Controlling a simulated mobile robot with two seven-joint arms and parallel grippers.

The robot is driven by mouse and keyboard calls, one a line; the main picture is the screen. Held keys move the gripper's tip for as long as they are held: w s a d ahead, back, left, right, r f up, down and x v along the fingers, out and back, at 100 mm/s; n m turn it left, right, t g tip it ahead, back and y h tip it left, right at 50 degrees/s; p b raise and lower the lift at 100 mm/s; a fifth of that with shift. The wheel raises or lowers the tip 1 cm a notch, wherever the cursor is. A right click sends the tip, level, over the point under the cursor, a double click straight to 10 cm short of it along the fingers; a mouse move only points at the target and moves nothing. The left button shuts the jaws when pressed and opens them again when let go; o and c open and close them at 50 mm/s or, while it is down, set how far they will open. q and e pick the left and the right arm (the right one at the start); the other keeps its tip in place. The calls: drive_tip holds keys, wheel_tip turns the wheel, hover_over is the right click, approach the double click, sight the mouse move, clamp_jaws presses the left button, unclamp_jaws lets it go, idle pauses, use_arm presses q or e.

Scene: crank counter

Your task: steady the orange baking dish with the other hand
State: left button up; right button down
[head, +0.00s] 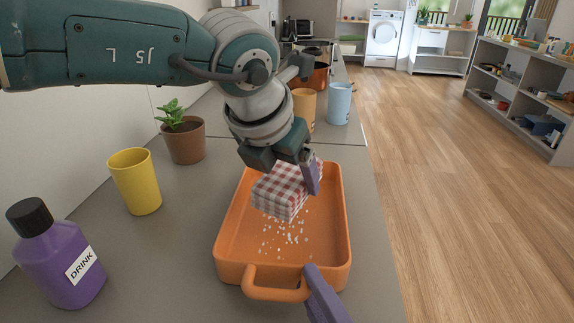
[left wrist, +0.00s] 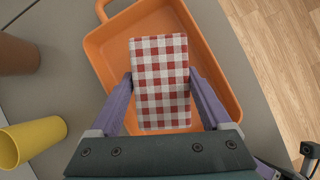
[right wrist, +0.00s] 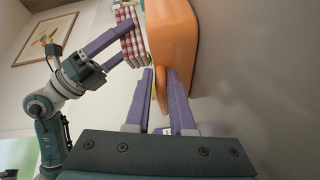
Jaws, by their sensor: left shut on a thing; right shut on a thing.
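The orange baking dish (head: 231,235) stands on the grey counter, with a loop handle (head: 275,293) at its near end. Several white grains (head: 285,240) lie on its floor. My right gripper (right wrist: 160,76) is shut on the near handle end of the dish, which also shows in the right wrist view (right wrist: 172,35). In the head view only one purple finger of it shows at the bottom, beside the handle; the exact grip is partly hidden.
A purple drink bottle (head: 62,262), a yellow cup (head: 136,182) and a potted plant (head: 184,138) stand left of the dish. A light-blue cup (head: 340,103) and an orange-yellow cup (head: 303,108) stand behind. The counter's right edge runs close to the dish.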

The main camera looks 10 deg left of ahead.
use_arm(q)
drive_tip(key=shift+w+f, duration=0.35)
drive_tip(key=shift+f, duration=0.2)
drive_tip(key=shift+f, duration=2)
drive_tip(key=shift+s, duration=0.1)
drive_tip(key=shift+s, duration=0.2)
drive_tip(key=shift+s+f, duration=0.15)
drive_tip(key=shift+s, duration=0.45)
